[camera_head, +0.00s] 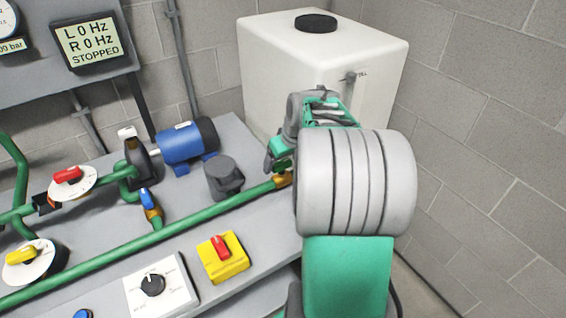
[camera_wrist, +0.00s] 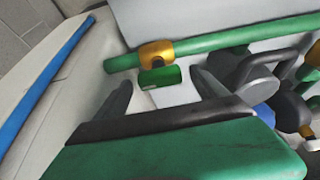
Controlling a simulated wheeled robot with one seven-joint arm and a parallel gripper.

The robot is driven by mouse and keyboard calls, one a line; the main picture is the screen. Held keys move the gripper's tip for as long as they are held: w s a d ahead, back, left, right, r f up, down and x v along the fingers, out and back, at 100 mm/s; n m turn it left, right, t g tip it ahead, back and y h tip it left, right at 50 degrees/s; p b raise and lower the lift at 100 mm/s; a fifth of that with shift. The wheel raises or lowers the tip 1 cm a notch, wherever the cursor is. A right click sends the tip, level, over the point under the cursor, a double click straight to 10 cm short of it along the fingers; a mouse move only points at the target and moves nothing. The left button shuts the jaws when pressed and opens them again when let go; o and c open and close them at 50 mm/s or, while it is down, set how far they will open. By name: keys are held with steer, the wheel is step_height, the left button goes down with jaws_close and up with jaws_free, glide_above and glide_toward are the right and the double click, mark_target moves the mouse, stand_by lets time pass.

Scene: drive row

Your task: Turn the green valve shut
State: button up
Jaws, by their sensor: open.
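The green valve has a brass body (camera_wrist: 156,53) on the green pipe and a short green handle (camera_wrist: 160,77) beside it in the wrist view. The handle looks roughly in line with the pipe. In the head view the brass body (camera_head: 284,180) shows at the pipe's right end, partly hidden by my arm. My gripper (camera_wrist: 163,80) is open, one finger on each side of the handle, with gaps visible between. I cannot tell how far the fingertips are from it in depth. In the head view my gripper (camera_head: 279,155) is over the pipe end, largely covered by my wrist.
A white tank (camera_head: 290,60) stands behind my arm. A dark grey knobbed part (camera_head: 224,177) and a blue motor (camera_head: 187,142) are left of my gripper. The green pipe (camera_head: 150,238) crosses the bench. A yellow switch box (camera_head: 222,262) sits in front. A display (camera_head: 89,40) reads STOPPED.

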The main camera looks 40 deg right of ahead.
steer(key=shift+w+f, duration=0.1)
steer(key=shift+f, duration=0.05)
steer(key=c, duration=1.4)
